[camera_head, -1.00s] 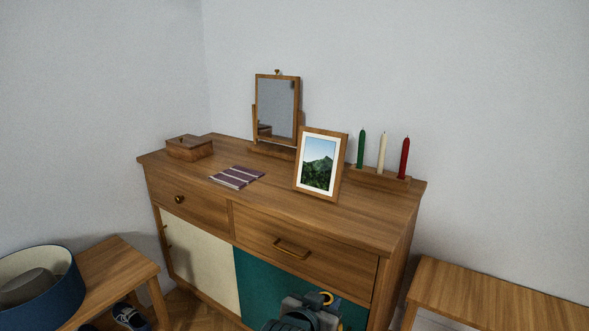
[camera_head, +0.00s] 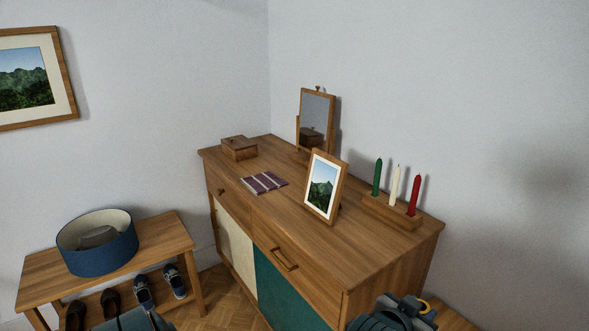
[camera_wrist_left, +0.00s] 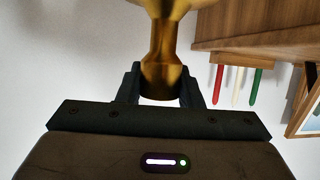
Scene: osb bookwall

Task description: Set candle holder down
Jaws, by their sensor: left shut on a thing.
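The candle holder shows in the left wrist view as a shiny brass stem with a flared part (camera_wrist_left: 160,48), cut off by the top edge. The holder's base and full shape are hidden. My right gripper is not in view.
The wooden dresser (camera_head: 385,252) carries a box (camera_head: 239,148), striped booklet (camera_head: 263,183), mirror (camera_head: 317,112), framed picture (camera_head: 322,187) and candle block (camera_head: 392,212) with three candles. Its front right top is clear.

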